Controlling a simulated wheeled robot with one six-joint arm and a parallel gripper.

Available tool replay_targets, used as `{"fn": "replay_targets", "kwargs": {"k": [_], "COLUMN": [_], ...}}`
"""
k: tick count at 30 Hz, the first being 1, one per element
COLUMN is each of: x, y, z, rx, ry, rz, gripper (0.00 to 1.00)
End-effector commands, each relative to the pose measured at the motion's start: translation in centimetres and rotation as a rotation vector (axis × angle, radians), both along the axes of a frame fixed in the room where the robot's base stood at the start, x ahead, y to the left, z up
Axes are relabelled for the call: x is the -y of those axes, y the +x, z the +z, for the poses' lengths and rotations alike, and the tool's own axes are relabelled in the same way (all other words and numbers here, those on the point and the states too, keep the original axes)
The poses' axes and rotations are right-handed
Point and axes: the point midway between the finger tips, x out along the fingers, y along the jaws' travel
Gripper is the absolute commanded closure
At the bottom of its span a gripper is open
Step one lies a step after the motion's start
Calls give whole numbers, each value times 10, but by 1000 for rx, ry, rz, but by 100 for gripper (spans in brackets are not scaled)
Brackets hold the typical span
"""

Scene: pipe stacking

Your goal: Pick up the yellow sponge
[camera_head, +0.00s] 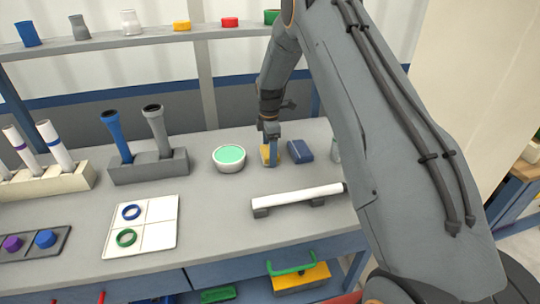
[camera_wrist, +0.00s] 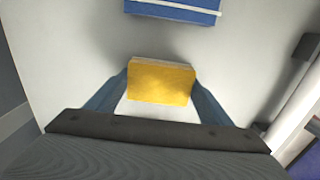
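The yellow sponge (camera_head: 266,154) is a small block at the back of the grey workbench, just right of the round bowl. In the wrist view the sponge (camera_wrist: 161,81) sits between the two blue-grey fingers of my gripper (camera_wrist: 160,88). The fingertips meet its left and right sides with no clear gap at their ends. In the head view my gripper (camera_head: 271,145) reaches down to the sponge from above and partly hides it. Whether the sponge touches the bench or is slightly lifted cannot be told.
A blue block (camera_head: 300,151) lies just right of the sponge. A white bowl with green contents (camera_head: 229,158) stands left. A white pipe (camera_head: 298,195) rests on supports in front. Holders with pipes (camera_head: 149,167) stand farther left. A shelf (camera_head: 160,37) runs above.

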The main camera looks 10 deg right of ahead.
Motion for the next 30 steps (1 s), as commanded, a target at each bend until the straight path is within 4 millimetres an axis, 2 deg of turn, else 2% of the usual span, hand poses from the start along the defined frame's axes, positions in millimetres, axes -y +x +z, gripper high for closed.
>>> {"fn": "replay_targets", "kwargs": {"k": [1,3,10,14,24,30], "x": [0,0,0,0,0,0], "y": [0,0,0,1,2,1], "z": [0,0,1,10,71,95], "rx": [0,0,1,2,4,2], "ry": [0,0,0,0,0,0], "rz": [0,0,0,0,0,0], "gripper": [39,48,48,48,48,48]}}
